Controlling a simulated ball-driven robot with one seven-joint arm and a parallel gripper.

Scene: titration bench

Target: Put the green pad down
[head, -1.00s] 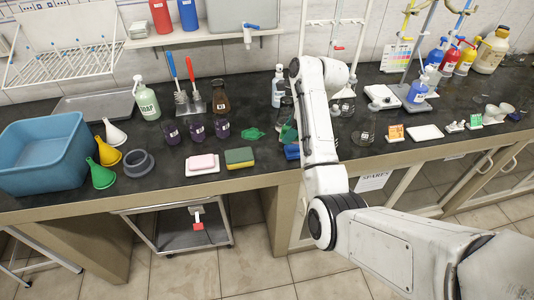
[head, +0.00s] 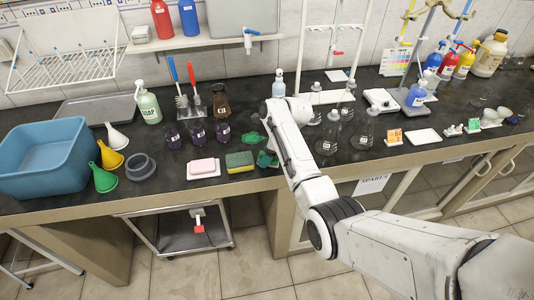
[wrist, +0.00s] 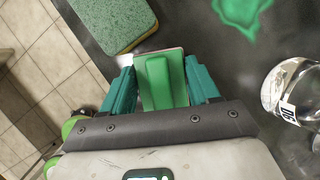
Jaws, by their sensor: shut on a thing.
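My gripper (wrist: 160,68), with teal fingers, is shut on the green pad (wrist: 158,84), a bright green block with a pale edge showing behind it. In the head view my gripper (head: 267,158) is low over the front of the dark bench, just right of the green and yellow sponge (head: 239,161). The pad cannot be told apart from the fingers there. In the wrist view the sponge (wrist: 112,20) lies at upper left, apart from the fingers. Whether the pad touches the bench is unclear.
A crumpled green piece (head: 251,138) lies behind my gripper. A pink block on a white dish (head: 204,168) is left of the sponge. A glass vessel (wrist: 290,88) stands at right in the wrist view. The bench's front edge is close; bare floor shows beyond it.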

